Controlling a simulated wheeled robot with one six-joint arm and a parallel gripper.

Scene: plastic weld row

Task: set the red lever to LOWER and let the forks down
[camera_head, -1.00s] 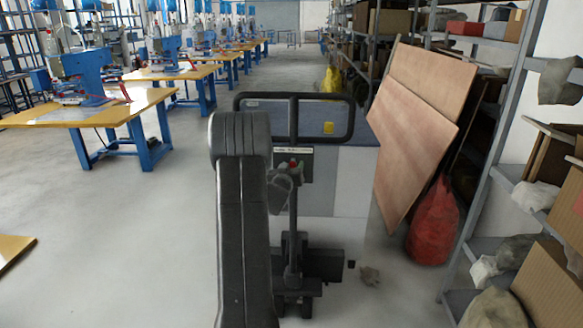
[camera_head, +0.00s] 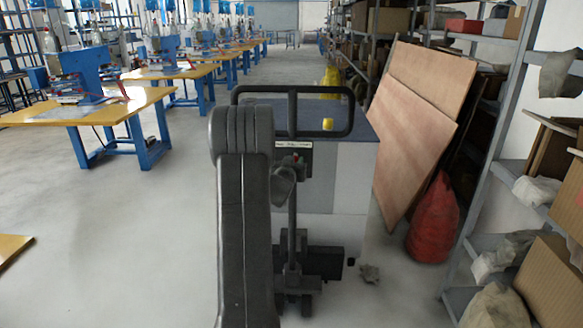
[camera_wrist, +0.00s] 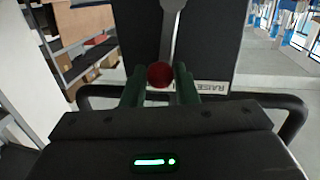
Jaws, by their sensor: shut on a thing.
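The red lever's round knob (camera_wrist: 159,74) sits between the two green fingers of my gripper (camera_wrist: 160,71) in the wrist view, and they are shut on it. Its grey shaft (camera_wrist: 170,35) runs up from the knob in that view. The word RAISE shows on a white label (camera_wrist: 208,87) beside the right finger; the rest of the label is hidden. In the head view the label (camera_head: 293,145) is too small to read, and my arm partly covers the lever. The lift truck's black handle frame (camera_head: 340,110) stands behind my arm. I cannot make out the forks or the lever's setting.
Brown boards (camera_head: 415,140) lean on shelving at the right, with a red sack (camera_head: 434,222) on the floor beside them. Work tables (camera_head: 85,115) with blue machines line the left. The floor (camera_head: 130,230) at left is mostly clear.

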